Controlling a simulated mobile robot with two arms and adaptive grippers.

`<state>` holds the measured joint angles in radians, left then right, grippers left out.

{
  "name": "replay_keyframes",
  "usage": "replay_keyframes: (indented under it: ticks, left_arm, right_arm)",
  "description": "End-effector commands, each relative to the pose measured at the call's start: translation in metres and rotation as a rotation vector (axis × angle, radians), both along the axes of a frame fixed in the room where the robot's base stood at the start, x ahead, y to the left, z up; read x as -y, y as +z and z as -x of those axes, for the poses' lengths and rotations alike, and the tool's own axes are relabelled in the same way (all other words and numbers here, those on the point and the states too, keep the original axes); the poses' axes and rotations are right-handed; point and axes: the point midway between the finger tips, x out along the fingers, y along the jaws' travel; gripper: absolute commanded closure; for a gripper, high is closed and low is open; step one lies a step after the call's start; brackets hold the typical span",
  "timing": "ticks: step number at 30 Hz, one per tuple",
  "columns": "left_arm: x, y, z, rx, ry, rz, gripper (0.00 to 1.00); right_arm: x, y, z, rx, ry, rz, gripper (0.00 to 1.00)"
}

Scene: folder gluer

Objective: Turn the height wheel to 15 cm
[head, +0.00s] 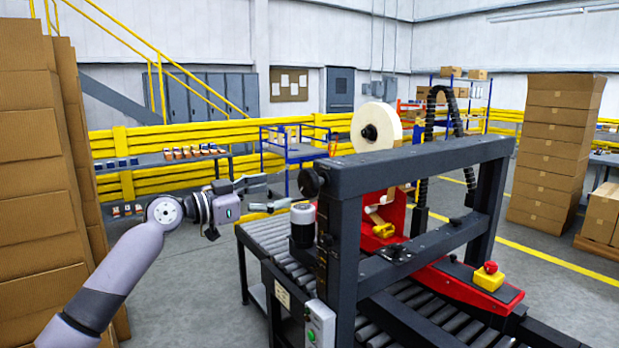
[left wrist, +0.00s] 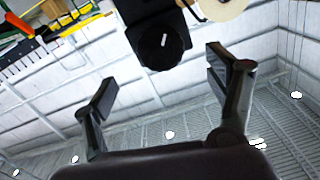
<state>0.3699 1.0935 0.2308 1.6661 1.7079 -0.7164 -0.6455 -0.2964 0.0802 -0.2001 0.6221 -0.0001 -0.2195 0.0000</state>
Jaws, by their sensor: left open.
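The height wheel (head: 311,182) is a black round knob at the upper left corner of the machine's dark frame (head: 420,165). In the left wrist view the wheel (left wrist: 162,47) shows face-on with a short white mark, tilted slightly off vertical. My left gripper (head: 277,192) is open and empty, just left of the wheel and pointing at it. In the left wrist view its fingers (left wrist: 160,70) stand wide apart on either side of the wheel, with a gap to it. A height reading cannot be made out. My right gripper is out of view.
A black cylinder with a white top (head: 303,222) stands just below the wheel. A roller conveyor (head: 268,240) runs through the machine. A tape roll (head: 376,127) sits above it. Stacked cartons (head: 35,190) stand close to my left arm.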

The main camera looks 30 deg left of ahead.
Motion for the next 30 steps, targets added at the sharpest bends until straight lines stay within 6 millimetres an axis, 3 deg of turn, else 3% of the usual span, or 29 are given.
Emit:
replay_keyframes:
  ticks: [6, 15, 21, 30]
  left_arm:
    - [0.014, 0.007, -0.037, 0.003, -0.001, 0.004, 0.21]
    - [0.033, 0.004, -0.085, 0.001, 0.0, 0.005, 0.21]
    - [0.038, 0.001, -0.098, 0.0, 0.0, 0.0, 0.21]
    - [0.038, -0.001, -0.099, -0.001, 0.0, -0.001, 0.22]
  right_arm:
    - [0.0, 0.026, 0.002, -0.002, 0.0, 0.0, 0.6]
    - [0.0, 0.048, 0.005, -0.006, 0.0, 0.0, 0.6]
    - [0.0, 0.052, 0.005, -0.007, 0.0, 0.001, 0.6]
    - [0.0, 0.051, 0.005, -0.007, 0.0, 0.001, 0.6]
